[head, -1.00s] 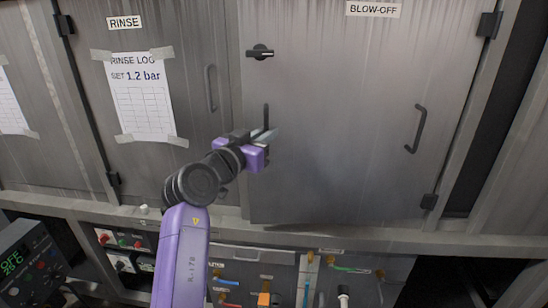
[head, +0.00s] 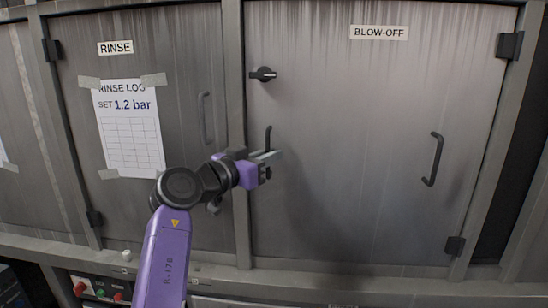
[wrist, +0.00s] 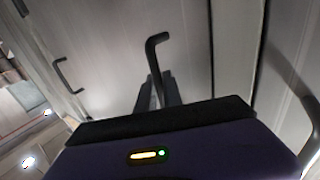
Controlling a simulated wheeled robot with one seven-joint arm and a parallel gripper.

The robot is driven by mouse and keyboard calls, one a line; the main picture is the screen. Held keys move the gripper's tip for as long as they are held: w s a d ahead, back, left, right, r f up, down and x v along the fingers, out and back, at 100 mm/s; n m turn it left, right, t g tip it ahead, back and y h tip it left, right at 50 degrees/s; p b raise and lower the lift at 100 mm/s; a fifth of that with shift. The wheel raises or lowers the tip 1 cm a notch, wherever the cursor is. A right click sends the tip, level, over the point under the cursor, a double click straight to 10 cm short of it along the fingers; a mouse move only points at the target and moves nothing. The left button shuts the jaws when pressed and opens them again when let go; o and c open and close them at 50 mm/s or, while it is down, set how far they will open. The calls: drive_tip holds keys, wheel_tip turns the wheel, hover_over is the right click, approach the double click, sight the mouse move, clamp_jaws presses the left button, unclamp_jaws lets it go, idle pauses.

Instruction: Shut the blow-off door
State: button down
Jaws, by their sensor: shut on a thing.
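The grey blow-off door (head: 350,130) fills the right of the head view under its BLOW-OFF label (head: 379,32). It looks flush with its frame, or nearly so; a small gap cannot be ruled out. Its hinges are on the right. A black turn latch (head: 263,74) sits at its upper left with its lever lying level. My gripper (head: 268,157) is shut on the door's left black bar handle (head: 268,136). In the wrist view the upper bend of this handle (wrist: 157,42) rises from between the fingers; its lower part is hidden.
A second bar handle (head: 433,160) is on the right of the blow-off door. The rinse door (head: 190,60) stands shut to the left, with a taped rinse log (head: 131,135) and its own handle (head: 205,118). A frame ledge (head: 330,283) runs below the doors.

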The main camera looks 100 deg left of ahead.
drive_tip(key=c, duration=1.5)
unclamp_jaws()
drive_tip(key=shift+s, duration=0.3)
drive_tip(key=v, duration=0.7)
drive_tip(key=shift+d, duration=0.4)
drive_tip(key=shift+w, duration=0.1)
